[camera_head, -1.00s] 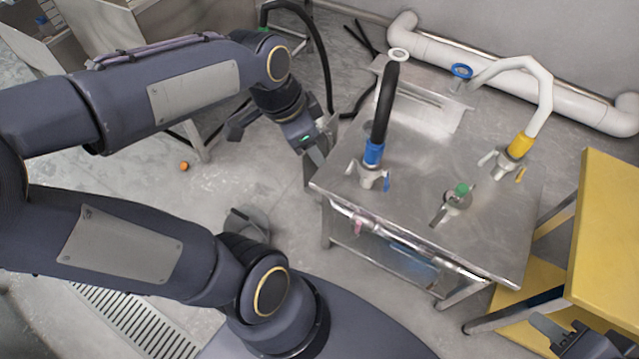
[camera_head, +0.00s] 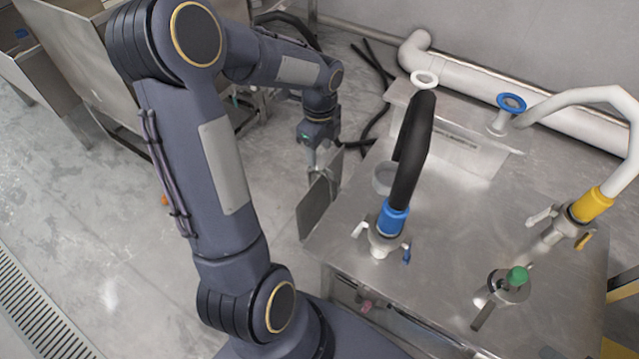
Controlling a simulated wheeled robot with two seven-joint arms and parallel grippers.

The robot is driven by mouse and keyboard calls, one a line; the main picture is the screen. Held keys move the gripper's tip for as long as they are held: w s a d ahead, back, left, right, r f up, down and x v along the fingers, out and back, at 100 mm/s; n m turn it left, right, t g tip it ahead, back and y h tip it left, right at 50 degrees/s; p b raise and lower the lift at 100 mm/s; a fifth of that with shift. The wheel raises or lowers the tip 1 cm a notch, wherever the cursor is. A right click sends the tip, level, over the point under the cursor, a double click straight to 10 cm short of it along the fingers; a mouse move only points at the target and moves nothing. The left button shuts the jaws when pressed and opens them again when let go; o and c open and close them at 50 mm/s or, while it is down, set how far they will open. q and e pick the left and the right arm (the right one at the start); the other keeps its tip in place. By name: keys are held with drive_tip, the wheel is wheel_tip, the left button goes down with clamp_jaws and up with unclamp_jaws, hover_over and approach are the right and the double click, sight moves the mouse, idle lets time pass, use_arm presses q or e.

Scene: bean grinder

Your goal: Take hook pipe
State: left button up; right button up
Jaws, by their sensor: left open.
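A black curved pipe (camera_head: 412,150) with a blue collar (camera_head: 392,219) stands on a metal valve fitting on the steel table (camera_head: 440,270). A white curved pipe (camera_head: 590,97) with a yellow collar (camera_head: 591,205) stands on another fitting at the right. Which one is the hook pipe is not marked. My left gripper (camera_head: 322,190) is open and empty, with its fingers pointing down at the table's left edge. It is left of the black pipe and apart from it. My right gripper is out of view.
A round grey piece (camera_head: 383,178) shows beside the black pipe. A green-knobbed valve (camera_head: 517,277) stands near the front right of the table. A thick white floor pipe (camera_head: 470,75) runs behind.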

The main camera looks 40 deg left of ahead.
use_arm(q)
wheel_tip(320, 180, down, 2)
drive_tip(key=shift+f, duration=0.15)
clamp_jaws()
idle(0.3)
